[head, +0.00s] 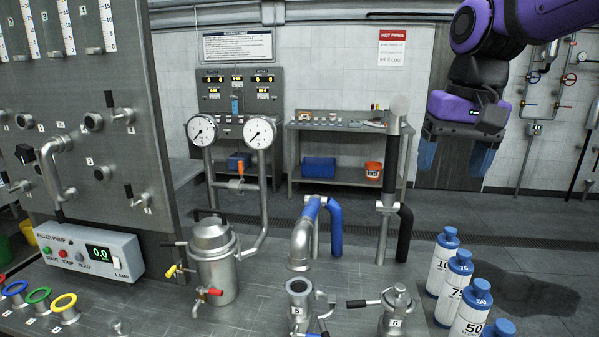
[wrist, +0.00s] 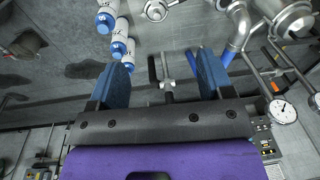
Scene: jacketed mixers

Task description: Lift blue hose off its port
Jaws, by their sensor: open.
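The blue hose (head: 335,232) arches up behind a steel elbow (head: 301,240) on the bench, in the middle of the head view. The elbow's open-looking lower end appears just above the steel port marked 5 (head: 298,288); I cannot tell from this angle whether they touch. In the wrist view a short piece of the blue hose (wrist: 228,58) shows right of the fingers, beside the steel elbow (wrist: 239,25). My gripper (head: 455,158) is open and empty, high at the upper right, well away from the hose. Its two blue fingers show in the wrist view (wrist: 167,75).
A lidded port marked 6 (head: 396,305) stands right of port 5. A black hose (head: 405,235) on an upright pipe stands behind. Several blue-capped bottles (head: 457,275) line the bench's right side. A steel pot (head: 212,262) with gauges stands left. Air around my gripper looks clear.

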